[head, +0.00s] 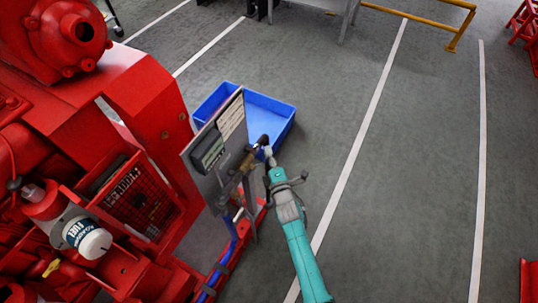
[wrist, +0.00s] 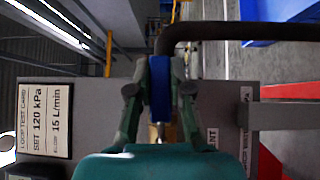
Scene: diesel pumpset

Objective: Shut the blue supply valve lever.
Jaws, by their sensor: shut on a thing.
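The blue supply valve lever (wrist: 160,88) stands between the fingers of my gripper (wrist: 160,75) in the wrist view. The fingers are closed on its two sides. A metal stem with a brass-coloured part shows just below the lever. In the head view my gripper (head: 268,157) is at the right edge of the upright grey panel (head: 205,178), beside brass fittings. The lever itself is mostly hidden there. A dark curved hose (wrist: 215,30) passes close above the lever in the wrist view.
The panel carries a test card (wrist: 45,120) reading 120 kPa and 15 L/min. A blue tray (head: 270,107) lies on the floor behind the panel. The red pumpset (head: 145,80) fills the left side.

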